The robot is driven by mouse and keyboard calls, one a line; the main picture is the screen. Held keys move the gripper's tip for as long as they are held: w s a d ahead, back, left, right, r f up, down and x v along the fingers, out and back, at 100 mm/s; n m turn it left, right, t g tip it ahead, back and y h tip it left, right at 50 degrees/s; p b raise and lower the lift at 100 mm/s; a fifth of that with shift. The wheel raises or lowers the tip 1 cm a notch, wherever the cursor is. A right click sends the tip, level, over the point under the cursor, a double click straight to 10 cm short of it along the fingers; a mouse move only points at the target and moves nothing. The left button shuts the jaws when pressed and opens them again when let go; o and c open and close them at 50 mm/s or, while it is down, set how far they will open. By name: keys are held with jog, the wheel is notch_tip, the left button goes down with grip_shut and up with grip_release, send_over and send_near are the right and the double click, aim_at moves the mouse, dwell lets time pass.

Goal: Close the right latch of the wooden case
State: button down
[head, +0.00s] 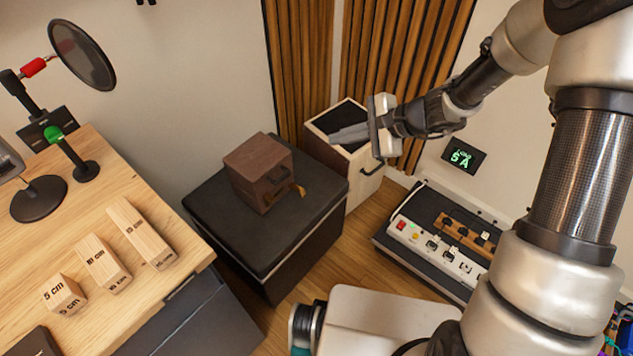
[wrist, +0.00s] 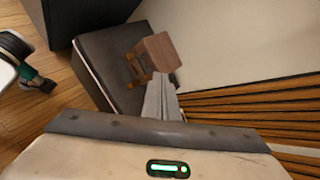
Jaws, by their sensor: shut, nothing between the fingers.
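The wooden case (head: 258,170) is a small dark brown box on a black padded top (head: 215,215), and its lid looks down. A dark handle (head: 275,181) is on its front, with tan-orange latch-like parts near the front's lower right (head: 299,190). I cannot tell the right latch's state. The wrist view shows the case (wrist: 160,52) beyond my fingertips, with orange parts (wrist: 132,70) on its left side. My gripper (head: 333,137) is shut and empty, to the right of the case and apart from it. In the wrist view its fingers (wrist: 161,80) overlap the case's lower edge.
A pale wooden box with a dark top (head: 322,152) stands behind my gripper. A control panel (head: 440,240) is on the right. The wooden desk (head: 190,245) at left carries marked blocks (head: 140,232) and a microphone stand. Slatted panels (head: 300,60) line the wall.

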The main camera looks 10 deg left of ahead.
notch_tip(320, 180, down, 16)
jog(key=w+a+m+t+b, duration=0.2)
jog(key=w+m+b, duration=0.15)
jog(key=m, duration=0.25)
jog(key=m+b, duration=0.3)
jog(key=m, duration=0.3)
send_near(311, 207)
notch_tip(311, 207, up, 3)
jog(key=shift+s+a+r+t, duration=0.1)
jog(key=shift+s+r+t, duration=0.05)
jog(key=shift+s+t, duration=0.25)
jog(key=b+x, duration=0.3)
jog(key=x, duration=0.7)
jog(key=shift+w+b, duration=0.15)
jog(key=shift+b, duration=0.25)
jog(key=shift+r, duration=0.15)
jog(key=shift+r+p, duration=0.15)
jog(key=shift+p, duration=0.2)
jog(key=shift+h, duration=0.3)
